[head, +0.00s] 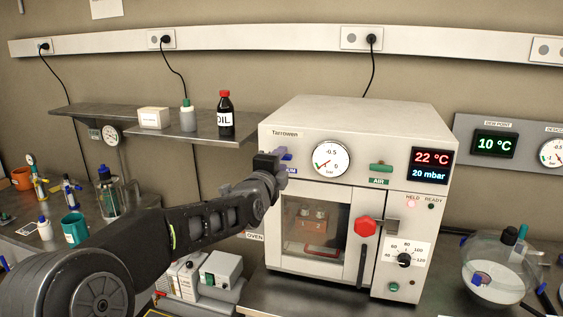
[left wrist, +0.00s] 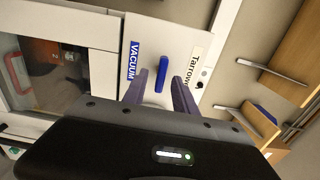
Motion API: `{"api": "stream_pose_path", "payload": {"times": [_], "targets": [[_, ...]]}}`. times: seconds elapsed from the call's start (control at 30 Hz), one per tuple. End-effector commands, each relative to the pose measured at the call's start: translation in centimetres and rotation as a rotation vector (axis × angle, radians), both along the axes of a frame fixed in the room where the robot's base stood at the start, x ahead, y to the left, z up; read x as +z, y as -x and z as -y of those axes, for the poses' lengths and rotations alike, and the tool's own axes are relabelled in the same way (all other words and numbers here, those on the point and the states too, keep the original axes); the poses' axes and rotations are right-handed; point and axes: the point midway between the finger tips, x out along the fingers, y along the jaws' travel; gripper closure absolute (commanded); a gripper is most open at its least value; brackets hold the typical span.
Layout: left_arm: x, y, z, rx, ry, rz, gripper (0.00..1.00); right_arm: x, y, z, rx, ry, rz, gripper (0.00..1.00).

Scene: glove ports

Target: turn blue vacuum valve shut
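The blue vacuum valve handle (left wrist: 161,72) is a short bar on the oven's pale front, beside the blue VACUUM label (left wrist: 132,60). Its length runs parallel to the label's text. My left gripper (left wrist: 160,80) is open, with one finger on each side of the handle; I cannot tell whether they touch it. In the head view my left gripper (head: 272,160) is at the upper left of the oven (head: 350,110) front and hides most of the valve. The pressure gauge (head: 331,158) is just right of it. My right gripper is not in view.
A green air valve (head: 381,167) and a display (head: 432,165) reading 22 °C and 20 mbar are right of the gauge. A red knob (head: 366,226) is on the door's right side. A shelf (head: 200,138) with bottles is left of the oven. A glass vessel (head: 497,268) stands right.

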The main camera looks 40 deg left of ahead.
Motion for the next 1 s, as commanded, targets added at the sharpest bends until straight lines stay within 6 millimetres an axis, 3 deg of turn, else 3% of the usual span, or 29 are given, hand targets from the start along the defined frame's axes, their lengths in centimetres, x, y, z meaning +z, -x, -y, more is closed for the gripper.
{"api": "stream_pose_path", "payload": {"times": [0.4,1.0], "targets": [[-0.1,5.8,2.0,0.000,0.001,0.001,0.66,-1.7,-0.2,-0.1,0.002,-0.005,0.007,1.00],[-0.1,6.2,2.2,0.000,0.001,-0.001,0.66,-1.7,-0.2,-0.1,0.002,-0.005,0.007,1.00]]}}
